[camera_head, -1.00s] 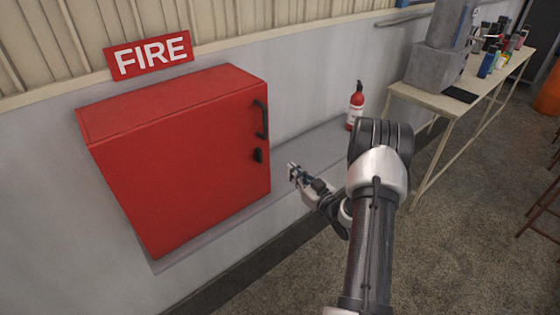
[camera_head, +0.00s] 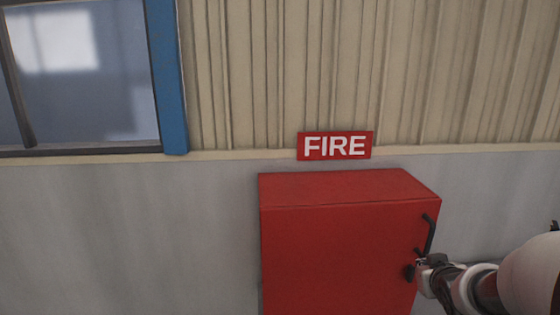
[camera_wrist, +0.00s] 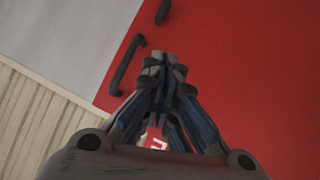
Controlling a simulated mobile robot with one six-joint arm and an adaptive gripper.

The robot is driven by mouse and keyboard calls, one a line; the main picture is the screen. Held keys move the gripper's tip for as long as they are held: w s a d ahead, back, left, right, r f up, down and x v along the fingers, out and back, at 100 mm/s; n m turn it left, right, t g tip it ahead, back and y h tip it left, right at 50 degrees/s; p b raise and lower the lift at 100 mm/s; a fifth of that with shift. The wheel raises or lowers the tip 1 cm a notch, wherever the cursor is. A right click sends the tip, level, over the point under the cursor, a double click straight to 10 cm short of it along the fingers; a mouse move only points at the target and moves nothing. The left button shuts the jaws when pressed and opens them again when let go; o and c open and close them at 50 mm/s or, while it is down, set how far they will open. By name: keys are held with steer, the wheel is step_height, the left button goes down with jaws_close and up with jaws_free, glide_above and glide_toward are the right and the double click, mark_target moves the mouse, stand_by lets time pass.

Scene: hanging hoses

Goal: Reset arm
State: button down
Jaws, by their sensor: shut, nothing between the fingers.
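My gripper (camera_head: 424,262) shows at the lower right of the head view, in front of the right side of the red fire cabinet (camera_head: 335,250). It overlaps the cabinet door near the black latch (camera_head: 409,272); I cannot tell from this view how far apart they are. In the wrist view my gripper (camera_wrist: 163,62) has its fingers together with nothing between them. The cabinet door (camera_wrist: 235,60) fills the right of that view. The black handle (camera_wrist: 127,66) is left of the fingertips, and the latch (camera_wrist: 162,12) is above them. The door is closed.
A red FIRE sign (camera_head: 335,146) hangs on the wall above the cabinet. A window with a blue frame (camera_head: 166,75) is at the upper left. The grey lower wall (camera_head: 120,240) left of the cabinet is bare.

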steer(key=s+a+g+y, duration=0.1)
steer(key=s+a+g, duration=0.1)
steer(key=s+a, duration=0.4)
steer(key=s+a+g+y, duration=0.1)
steer(key=s+a+g, duration=0.1)
steer(key=s+a, duration=0.5)
steer(key=s+a+r+g+y+b, duration=0.1)
steer(key=s+a, duration=0.6)
steer(key=s, duration=0.9)
steer(key=shift+s+g, duration=0.25)
steer(key=shift+g, duration=0.45)
steer(key=c, duration=2.4)
jaws_free()
steer(key=shift+r, duration=0.1)
